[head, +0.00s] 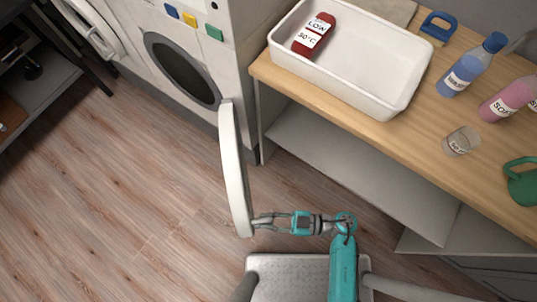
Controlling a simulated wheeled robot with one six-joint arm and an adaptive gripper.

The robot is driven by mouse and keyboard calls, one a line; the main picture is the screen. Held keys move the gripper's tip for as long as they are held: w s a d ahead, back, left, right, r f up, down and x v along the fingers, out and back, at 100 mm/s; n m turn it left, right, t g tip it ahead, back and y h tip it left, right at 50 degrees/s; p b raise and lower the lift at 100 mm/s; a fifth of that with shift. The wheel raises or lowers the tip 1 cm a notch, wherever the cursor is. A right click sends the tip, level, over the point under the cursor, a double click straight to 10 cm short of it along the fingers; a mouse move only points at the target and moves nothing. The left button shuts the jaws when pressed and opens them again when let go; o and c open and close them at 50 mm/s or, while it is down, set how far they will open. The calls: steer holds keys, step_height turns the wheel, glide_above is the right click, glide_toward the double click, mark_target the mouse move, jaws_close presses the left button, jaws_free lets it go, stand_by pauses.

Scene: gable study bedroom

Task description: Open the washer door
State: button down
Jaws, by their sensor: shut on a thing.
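The white washer (165,55) stands at the upper left with its round dark opening (183,69) showing. Its white washer door (234,165) stands swung well out from the front, seen almost edge-on, with its hinge side by the right of the opening. My gripper (258,222) is shut on the free edge of the door, at the end nearest me. The exact contact of the fingertips is small and hard to make out.
The wood floor (110,190) at left is clear.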

steer(key=shift+s, duration=0.2)
steer(key=c, duration=1.1)
jaws_free()
steer(key=shift+w, duration=0.1)
steer(key=d, duration=0.7)
steer(key=shift+s+d, duration=0.25)
